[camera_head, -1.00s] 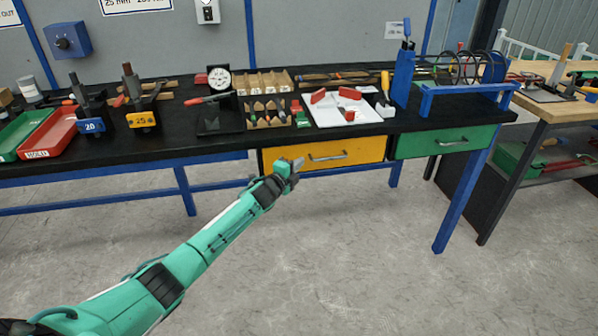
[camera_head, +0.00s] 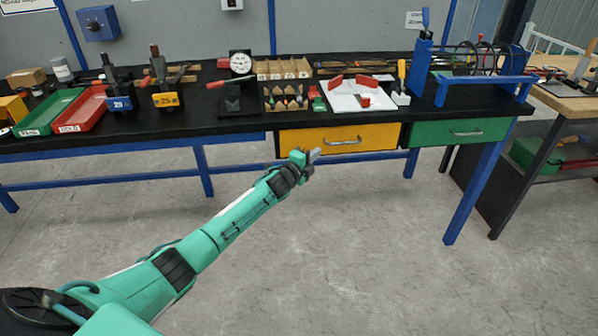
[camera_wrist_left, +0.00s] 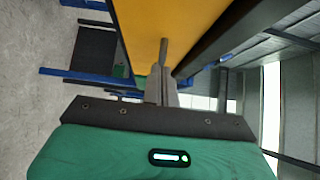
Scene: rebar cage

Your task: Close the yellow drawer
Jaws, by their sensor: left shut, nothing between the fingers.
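The yellow drawer (camera_head: 308,142) sits under the black workbench top, with a grey bar handle (camera_head: 343,141). Its front looks about in line with the green drawer beside it; I cannot tell whether a small gap is left. My left gripper (camera_head: 315,156) is shut and empty, in front of the drawer's lower edge, left of and below the handle. In the left wrist view the yellow front (camera_wrist_left: 165,18) is close ahead of the shut fingers (camera_wrist_left: 161,84); contact is unclear. My right gripper is not in view.
The green drawer (camera_head: 461,132) is to the right. The workbench top (camera_head: 215,125) carries trays, tools and a white tray (camera_head: 345,98). A blue bench leg (camera_head: 473,195) stands at right. The floor in front is clear.

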